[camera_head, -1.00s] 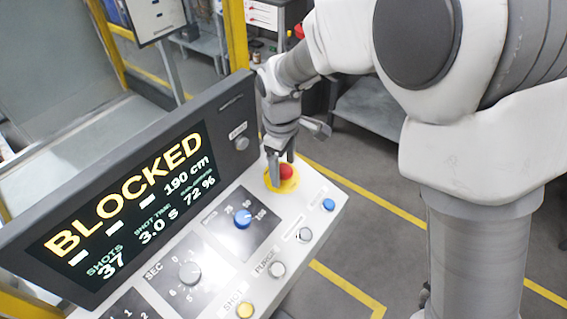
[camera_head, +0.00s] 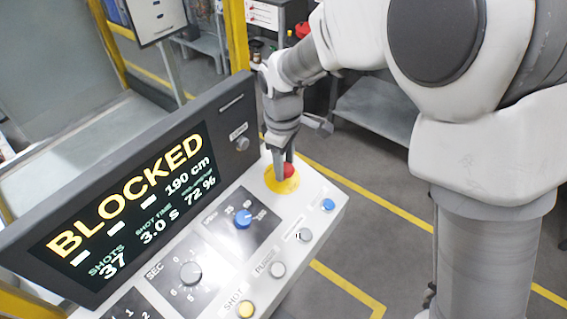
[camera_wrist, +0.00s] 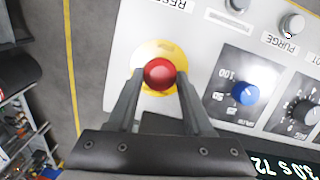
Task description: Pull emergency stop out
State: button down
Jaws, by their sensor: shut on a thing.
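The emergency stop is a red mushroom button (camera_head: 288,171) on a yellow round plate (camera_head: 281,186) at the far right corner of the control panel. In the wrist view the red button (camera_wrist: 159,74) shows its round top between my two fingers. My gripper (camera_head: 281,164) reaches down onto it from above, and its fingers are shut on the button's sides. The wrist view shows the fingers (camera_wrist: 157,88) on either side of the red cap. The cap's underside and stem are hidden.
The screen (camera_head: 130,205) reads "BLOCKED" and stands behind the panel. A blue knob (camera_head: 243,217), a blue button (camera_head: 328,204), a grey dial (camera_head: 190,272) and a yellow button (camera_head: 246,309) are on the panel. Open floor lies to the right.

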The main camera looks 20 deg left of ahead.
jog(key=shift+c, duration=1.5)
grip_release()
jog(key=shift+r, duration=0.2)
jog(key=shift+r, duration=0.1)
notch_tip(320, 180, up, 17)
jog(key=shift+s, duration=0.45)
jog(key=shift+r, duration=0.1)
